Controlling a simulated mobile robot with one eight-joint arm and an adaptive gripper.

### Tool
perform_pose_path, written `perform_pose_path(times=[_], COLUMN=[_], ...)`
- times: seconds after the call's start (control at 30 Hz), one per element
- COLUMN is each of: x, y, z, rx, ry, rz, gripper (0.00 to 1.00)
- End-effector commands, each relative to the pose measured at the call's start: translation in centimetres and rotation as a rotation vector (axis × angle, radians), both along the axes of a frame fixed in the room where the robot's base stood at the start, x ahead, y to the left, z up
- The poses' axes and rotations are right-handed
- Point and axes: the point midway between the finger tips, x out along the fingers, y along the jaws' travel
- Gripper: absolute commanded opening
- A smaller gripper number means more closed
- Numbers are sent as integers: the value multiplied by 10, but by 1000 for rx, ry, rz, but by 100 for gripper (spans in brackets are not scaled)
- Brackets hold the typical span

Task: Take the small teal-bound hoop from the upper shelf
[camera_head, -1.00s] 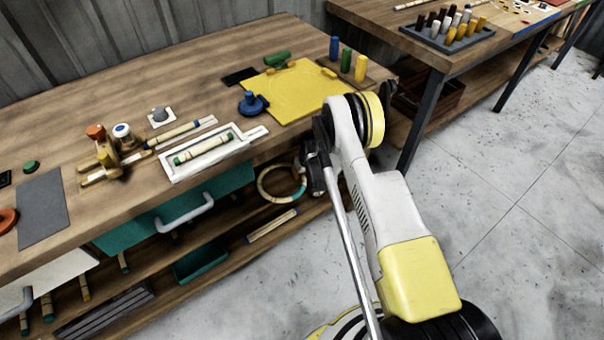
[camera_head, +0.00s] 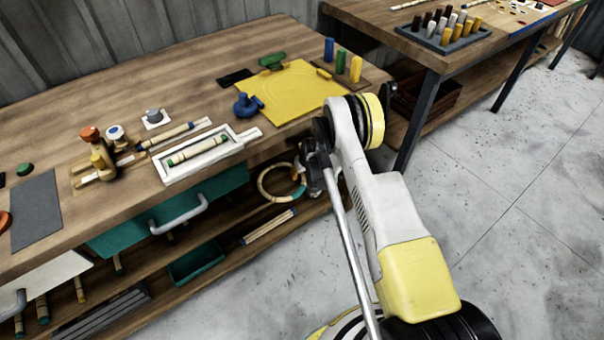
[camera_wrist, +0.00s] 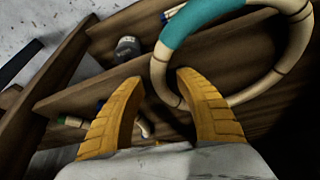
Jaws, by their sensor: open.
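The small hoop (camera_head: 263,191) is a pale rattan ring with a teal-bound stretch, on the upper shelf under the near workbench. In the wrist view its teal binding (camera_wrist: 196,27) is at the top and its pale near side curves down by my fingertips. My gripper (camera_wrist: 157,82) is open, with two yellow ribbed fingers apart. The hoop's lower left rim shows at the gap, close to the right fingertip; I cannot tell whether they touch. In the head view my gripper (camera_head: 313,172) is dark and partly hidden by my arm, just right of the hoop.
The workbench top (camera_head: 190,75) overhangs the shelf. A teal drawer (camera_head: 140,226) with a grey handle is left of the hoop. Bound rattan sticks (camera_head: 268,226) and a teal tray (camera_head: 196,262) lie below. Open floor (camera_head: 530,190) is to the right.

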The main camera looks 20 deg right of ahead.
Motion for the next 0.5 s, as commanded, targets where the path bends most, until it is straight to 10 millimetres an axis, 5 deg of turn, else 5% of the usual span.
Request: perform_pose_path(times=[0.33, 0.5], x=[-1, -8], y=[0, -1], z=[3, 20], rx=[0, 0], ry=[0, 0], rz=[0, 0], gripper=[43, 43])
